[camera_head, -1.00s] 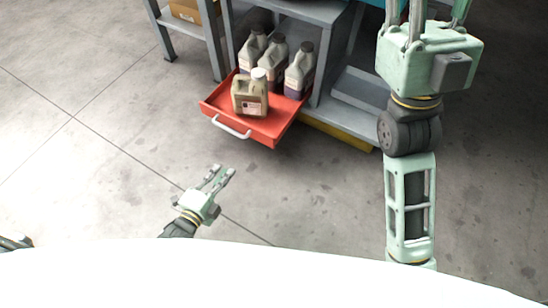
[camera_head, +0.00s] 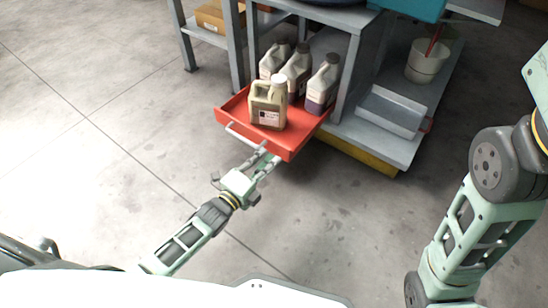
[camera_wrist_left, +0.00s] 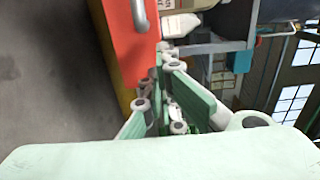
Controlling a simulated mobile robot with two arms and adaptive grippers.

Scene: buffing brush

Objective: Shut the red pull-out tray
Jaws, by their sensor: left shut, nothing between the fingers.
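The red pull-out tray (camera_head: 287,148) sticks out from the grey workbench, with a pale bar handle (camera_head: 245,136) on its front. Several jugs stand in it, the nearest one olive-beige (camera_head: 268,106). My left gripper (camera_head: 267,160) is shut and empty, with its fingertips at the tray's front, near the right end of the handle. In the left wrist view the red front (camera_wrist_left: 125,55) and handle (camera_wrist_left: 139,14) lie just beyond the fingers (camera_wrist_left: 165,85). I cannot tell whether they touch. My right arm shows at the right edge; its fingers are out of view.
The grey bench (camera_head: 352,45) has a low shelf with a grey metal bin (camera_head: 393,111) and a white bucket (camera_head: 427,62) right of the tray. A yellow strip (camera_head: 355,155) runs along its base. Cardboard boxes (camera_head: 212,17) sit at the back left. The floor in front is clear.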

